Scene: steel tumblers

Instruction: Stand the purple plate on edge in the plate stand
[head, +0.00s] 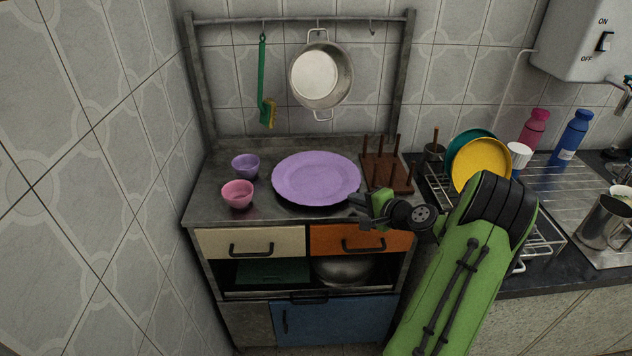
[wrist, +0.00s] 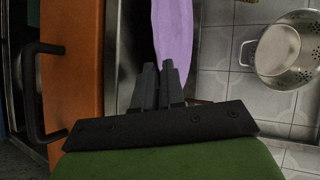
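The purple plate (head: 316,178) lies roughly flat at the metal counter's middle, with a dark shadow under its front edge. I cannot tell whether it rests fully on the counter. My gripper (head: 356,204) is at its front right rim, reaching in from the right. In the wrist view, the fingers (wrist: 158,70) are close together, with the edge of the plate (wrist: 173,32) between their tips; they look shut on it. The plate stand (head: 387,175), brown wood with several upright pegs, stands empty just right of the plate, behind my gripper.
A purple bowl (head: 246,166) and a pink bowl (head: 237,194) stand left of the plate. A colander (head: 338,80) and a green brush (head: 263,85) hang above. A dish rack (head: 436,193) with a yellow plate (head: 482,163) and a teal plate (head: 460,146) stands right.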

